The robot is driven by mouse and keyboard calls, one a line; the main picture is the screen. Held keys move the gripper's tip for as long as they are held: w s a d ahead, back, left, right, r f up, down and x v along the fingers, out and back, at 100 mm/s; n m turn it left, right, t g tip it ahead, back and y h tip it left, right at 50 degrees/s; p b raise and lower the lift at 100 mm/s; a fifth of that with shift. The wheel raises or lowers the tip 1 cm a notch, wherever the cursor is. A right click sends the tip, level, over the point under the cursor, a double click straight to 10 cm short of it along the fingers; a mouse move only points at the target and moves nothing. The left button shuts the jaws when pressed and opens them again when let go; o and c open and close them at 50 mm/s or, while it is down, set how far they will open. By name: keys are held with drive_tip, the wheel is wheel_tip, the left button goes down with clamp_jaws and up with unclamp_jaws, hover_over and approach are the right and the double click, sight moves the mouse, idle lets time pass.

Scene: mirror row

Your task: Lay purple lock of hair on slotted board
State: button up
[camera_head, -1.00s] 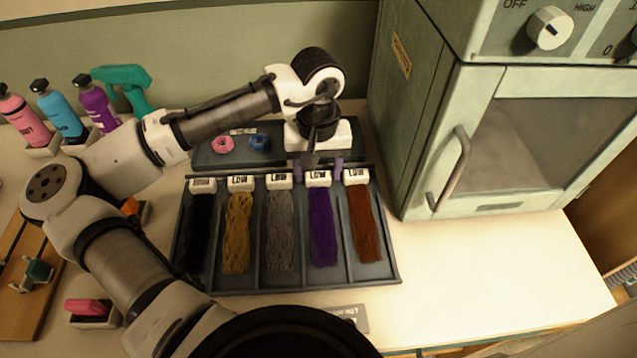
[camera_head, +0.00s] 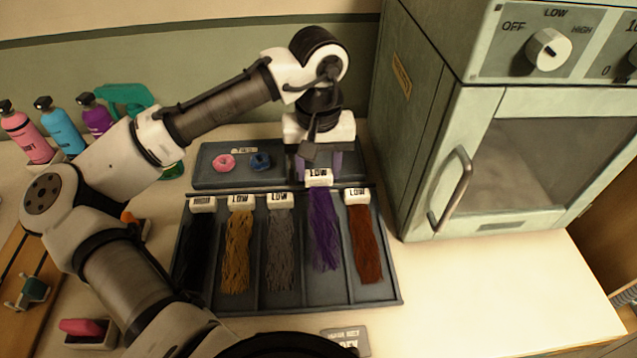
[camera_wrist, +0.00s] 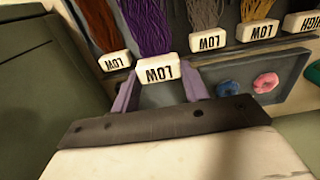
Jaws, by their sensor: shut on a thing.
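The purple lock of hair (camera_head: 323,228) hangs from a white tag marked LOW. My gripper (camera_head: 319,165) is shut on this tag, with a purple finger on each side. The tag sits higher than its neighbours, and the lock appears raised a little over its compartment in the dark tray (camera_head: 325,292). In the wrist view the purple lock (camera_wrist: 147,28) runs away from the tag, between my fingers (camera_wrist: 160,86). A wooden board with dark slots (camera_head: 14,262) is cut off at the left edge, with a green clamp-like piece (camera_head: 30,290) on it.
Black, golden (camera_head: 237,250), grey (camera_head: 280,250) and auburn (camera_head: 364,245) locks lie in the tray. A small tray behind holds pink (camera_head: 224,162) and blue (camera_head: 260,161) rings. Bottles (camera_head: 62,128) stand at left. A large oven-like cabinet (camera_head: 500,170) stands right; the counter before it is clear.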

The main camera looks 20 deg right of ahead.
wheel_tip(320, 180, up, 14)
drive_tip(key=shift+s, duration=0.1)
